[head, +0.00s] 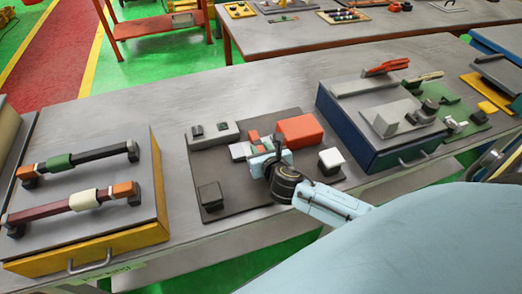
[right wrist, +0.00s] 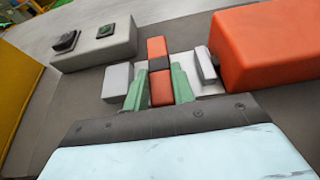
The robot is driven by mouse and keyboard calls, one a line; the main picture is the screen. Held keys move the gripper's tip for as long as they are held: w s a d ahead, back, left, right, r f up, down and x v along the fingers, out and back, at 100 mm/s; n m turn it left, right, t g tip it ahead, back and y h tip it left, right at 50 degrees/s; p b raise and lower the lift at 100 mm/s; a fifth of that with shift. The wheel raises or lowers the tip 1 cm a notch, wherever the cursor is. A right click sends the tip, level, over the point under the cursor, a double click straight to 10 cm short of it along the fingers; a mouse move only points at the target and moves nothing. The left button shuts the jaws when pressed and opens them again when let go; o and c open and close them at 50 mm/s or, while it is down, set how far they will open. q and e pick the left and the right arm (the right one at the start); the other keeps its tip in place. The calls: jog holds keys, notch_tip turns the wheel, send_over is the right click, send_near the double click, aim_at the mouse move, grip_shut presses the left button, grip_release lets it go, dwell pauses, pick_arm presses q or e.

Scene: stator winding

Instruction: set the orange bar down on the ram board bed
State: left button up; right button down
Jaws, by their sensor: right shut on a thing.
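The orange bar (right wrist: 157,50), orange with a dark band across its middle, lies between the two green fingertips of my right gripper (right wrist: 160,84) in the right wrist view. The gripper is shut on it. In the head view the right gripper (head: 262,160) is over the middle of the dark ram board (head: 240,190), and the small orange bar (head: 253,136) shows just beyond it. Pale grey blocks of the bed (right wrist: 117,82) stand on both sides of the bar. Whether the bar touches the bed is hidden. My left gripper is not in view.
A large red-orange block (head: 300,130) stands close on the right of the gripper. A grey control box (head: 212,134) is at the board's back left, a black block (head: 211,195) front left, a white block (head: 331,160) right. Raised cases (head: 90,245) (head: 350,140) flank the board.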

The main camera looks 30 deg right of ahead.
jog(key=c, duration=1.2)
grip_release()
jog(key=shift+f, duration=0.1)
jog(key=shift+o, duration=0.2)
jog(key=shift+r, duration=0.2)
jog(key=p+v, duration=0.1)
jog(key=v, duration=1.1)
jog(key=shift+p, duration=0.3)
jog(key=shift+f, duration=0.1)
